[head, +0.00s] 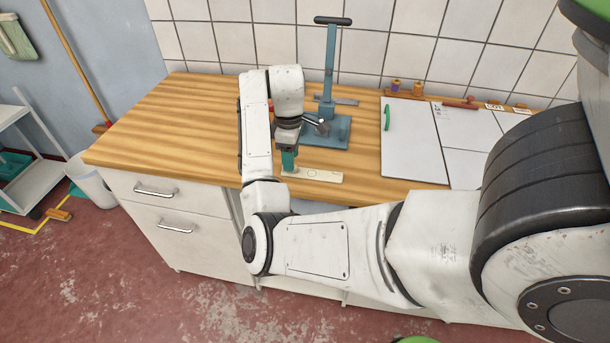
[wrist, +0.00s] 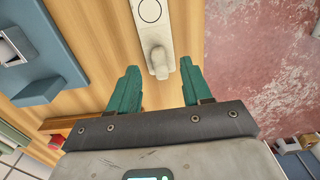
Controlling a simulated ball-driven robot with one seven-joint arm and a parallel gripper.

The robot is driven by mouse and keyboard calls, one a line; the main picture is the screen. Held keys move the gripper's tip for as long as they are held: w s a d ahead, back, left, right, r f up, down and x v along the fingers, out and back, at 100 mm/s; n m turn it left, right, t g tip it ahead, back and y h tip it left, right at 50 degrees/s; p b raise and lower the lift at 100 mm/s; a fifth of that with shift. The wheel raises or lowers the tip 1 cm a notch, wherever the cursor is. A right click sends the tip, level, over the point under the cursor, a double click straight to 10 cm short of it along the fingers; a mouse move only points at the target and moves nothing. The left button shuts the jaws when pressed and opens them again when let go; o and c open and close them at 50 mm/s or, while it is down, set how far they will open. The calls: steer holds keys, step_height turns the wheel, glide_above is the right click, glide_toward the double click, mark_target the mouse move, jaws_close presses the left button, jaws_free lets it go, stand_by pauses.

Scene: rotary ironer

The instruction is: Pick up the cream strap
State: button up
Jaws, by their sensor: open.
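The cream strap (head: 318,175) lies flat on the wooden counter (head: 165,125), near its front edge. In the wrist view the strap (wrist: 152,30) runs in from the top edge. It has a dark ring printed on it and a paler raised piece at its near end. My gripper (head: 288,168) is over the strap's left end in the head view. In the wrist view its teal fingers (wrist: 158,68) are open, one on each side of the strap's near end, with visible gaps. Nothing is held. I cannot tell the exact height of the fingertips above the counter.
A blue tool with a tall lever (head: 329,70) stands just behind my gripper; its base (wrist: 45,50) is left in the wrist view. A flat metal piece (head: 340,101) lies behind it. White panels (head: 412,140) lie to the right. The counter's left part is clear.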

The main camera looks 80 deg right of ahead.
steer(key=shift+f, duration=1.55)
steer(key=c, duration=0.7)
steer(key=shift+r, duration=0.2)
